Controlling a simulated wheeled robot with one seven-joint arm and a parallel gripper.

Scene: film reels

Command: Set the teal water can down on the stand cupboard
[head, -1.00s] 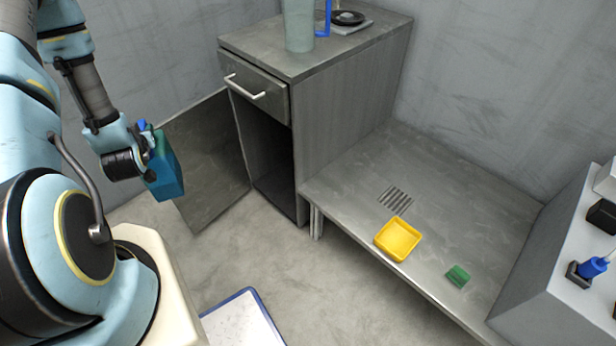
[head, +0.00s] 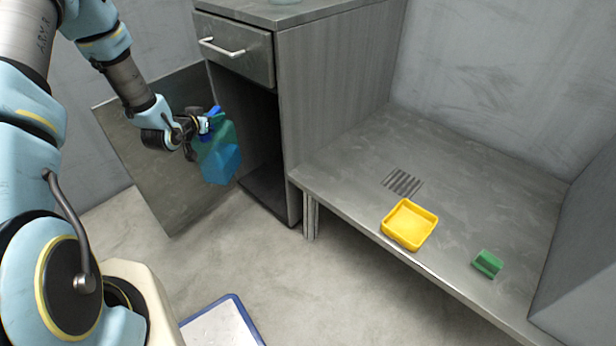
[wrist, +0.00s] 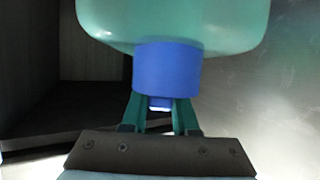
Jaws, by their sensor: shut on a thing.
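The teal water can (head: 217,155) hangs in the air in front of the stand cupboard's open lower compartment. Its body is teal-green above and bluer below, and it is tilted. My gripper (head: 207,124) is shut on its blue part at the upper left. In the wrist view the blue neck (wrist: 167,70) sits at my gripper's fingers (wrist: 160,112), with the teal body beyond. The grey stand cupboard (head: 335,85) has a drawer at the top and an open compartment below. Only the front part of its top (head: 285,14) shows.
The open cupboard door (head: 155,140) stands behind my arm. A low grey bench (head: 350,190) with a drain grille (head: 402,182) holds a yellow tray (head: 409,225) and a green block (head: 488,263). A blue-edged white board (head: 222,325) is on the floor.

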